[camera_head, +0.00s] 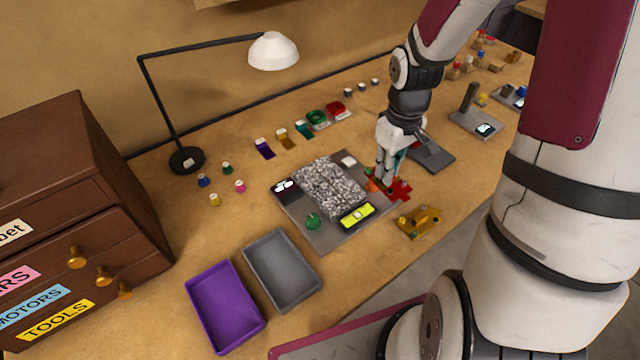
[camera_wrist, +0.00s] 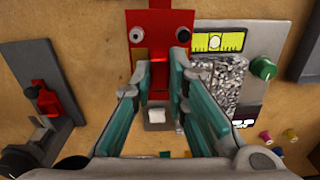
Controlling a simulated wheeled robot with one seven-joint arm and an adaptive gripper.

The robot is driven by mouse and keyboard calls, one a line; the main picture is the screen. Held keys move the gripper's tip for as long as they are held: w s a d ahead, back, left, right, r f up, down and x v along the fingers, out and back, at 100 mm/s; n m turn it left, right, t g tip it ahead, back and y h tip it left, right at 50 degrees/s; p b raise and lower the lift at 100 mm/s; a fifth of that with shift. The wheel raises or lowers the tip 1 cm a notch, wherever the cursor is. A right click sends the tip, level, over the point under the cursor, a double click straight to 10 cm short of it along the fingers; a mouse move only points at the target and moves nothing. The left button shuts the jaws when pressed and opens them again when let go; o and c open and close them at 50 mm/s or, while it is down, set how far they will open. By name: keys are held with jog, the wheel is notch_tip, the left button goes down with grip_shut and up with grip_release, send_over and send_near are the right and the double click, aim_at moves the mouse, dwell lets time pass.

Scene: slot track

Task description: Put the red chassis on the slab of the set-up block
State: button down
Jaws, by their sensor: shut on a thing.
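My gripper (camera_head: 386,176) is shut on the red chassis (camera_head: 401,189), just right of the set-up block. In the wrist view the chassis (camera_wrist: 160,22) extends up from between my teal fingertips (camera_wrist: 161,78), with a dark wheel-like disc on its right and a pale one on its left. My fingers hide part of it. The speckled grey slab (camera_head: 330,186) lies on the grey base of the set-up block (camera_head: 325,239); it also shows right of my fingers in the wrist view (camera_wrist: 210,75). A yellow level (camera_head: 357,215) and a green knob (camera_head: 313,221) are on the block.
A gold fixture (camera_head: 420,221) stands in front of my gripper. A dark plate (camera_head: 432,156) lies behind it. A purple tray (camera_head: 224,307) and a grey tray (camera_head: 282,270) are at the front left. A black lamp (camera_head: 187,160) stands at the back left.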

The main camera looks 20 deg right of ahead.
jog(key=shift+s+a+f, duration=0.15)
jog(key=shift+s+a, duration=0.05)
jog(key=shift+s, duration=0.45)
jog(key=shift+a+n, duration=0.3)
jog(key=shift+a, duration=0.05)
jog(key=w+a, duration=0.3)
jog(key=w+a+f, duration=0.1)
jog(key=w+a, duration=0.2)
jog(key=w, duration=0.1)
jog(key=w+a+b, duration=0.1)
jog(key=w+a, duration=0.2)
jog(key=a, duration=0.1)
jog(key=shift+w+a+f, duration=0.1)
jog(key=shift+w+f, duration=0.15)
jog(key=shift+w, duration=0.15)
jog(key=shift+a+f, duration=0.1)
jog(key=shift+f, duration=1.65)
jog(key=shift+f, duration=0.15)
jog(key=c, duration=1.6)
grip_release()
jog(key=shift+o, duration=0.2)
